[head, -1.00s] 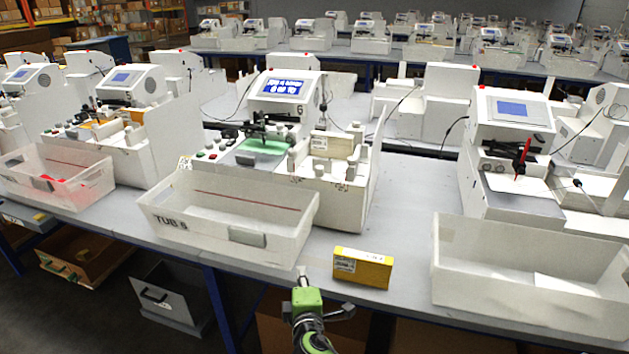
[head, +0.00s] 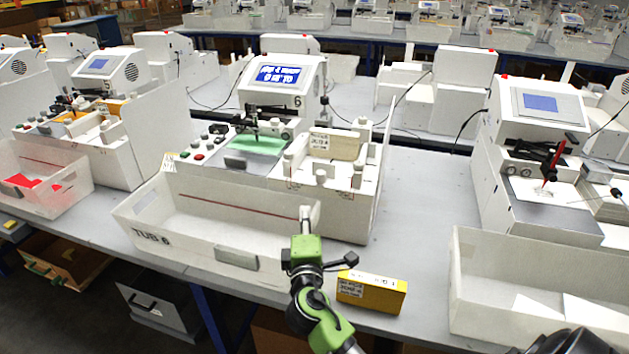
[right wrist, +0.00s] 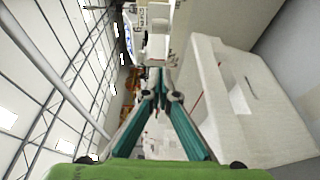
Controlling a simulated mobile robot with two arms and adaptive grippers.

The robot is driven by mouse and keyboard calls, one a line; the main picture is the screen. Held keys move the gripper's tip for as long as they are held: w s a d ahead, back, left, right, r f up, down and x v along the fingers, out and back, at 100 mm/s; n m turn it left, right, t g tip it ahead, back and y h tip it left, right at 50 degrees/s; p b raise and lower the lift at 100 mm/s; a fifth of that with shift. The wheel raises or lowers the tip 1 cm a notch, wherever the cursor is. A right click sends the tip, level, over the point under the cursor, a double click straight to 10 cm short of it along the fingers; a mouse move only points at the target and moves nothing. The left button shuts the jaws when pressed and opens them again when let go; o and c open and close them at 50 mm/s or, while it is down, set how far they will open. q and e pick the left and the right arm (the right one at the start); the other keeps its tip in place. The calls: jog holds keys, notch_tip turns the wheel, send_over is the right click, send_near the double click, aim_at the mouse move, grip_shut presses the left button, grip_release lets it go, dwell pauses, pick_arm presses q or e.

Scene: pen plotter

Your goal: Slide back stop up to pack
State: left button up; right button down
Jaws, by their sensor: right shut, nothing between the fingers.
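A tan pack (head: 345,147) with a printed label stands on edge in the feed bay of machine 6. Low white posts and blocks stand around it; a white knobbed block (head: 320,177) sits in front of the pack, apart from it. I cannot tell for sure that this block is the back stop. My right gripper (head: 306,214) is shut and empty, in front of the bay near the tub's right end. In the right wrist view its closed fingers (right wrist: 157,82) point toward a white block (right wrist: 158,45). My left gripper is not in view.
The white tub marked TUB 6 (head: 155,228) stands in front of the machine, left of my right gripper. A yellow box (head: 371,291) lies at the table's front edge. Another white bin (head: 480,325) stands at right. Bare table (head: 425,215) lies between the machines.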

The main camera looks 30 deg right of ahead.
aim_at(322, 174)
jog(key=p+x, duration=0.1)
jog(key=x, duration=0.2)
jog(key=d+p+x, duration=0.1)
jog(key=x, duration=0.3)
jog(key=s+p+x, duration=0.1)
jog(key=x, duration=0.2)
jog(key=shift+w+d+r, duration=0.25)
jog(key=shift+d+r, duration=0.05)
jog(key=shift+d, duration=0.6)
jog(key=shift+w+d+f, duration=0.1)
jog(key=shift+d, duration=0.15)
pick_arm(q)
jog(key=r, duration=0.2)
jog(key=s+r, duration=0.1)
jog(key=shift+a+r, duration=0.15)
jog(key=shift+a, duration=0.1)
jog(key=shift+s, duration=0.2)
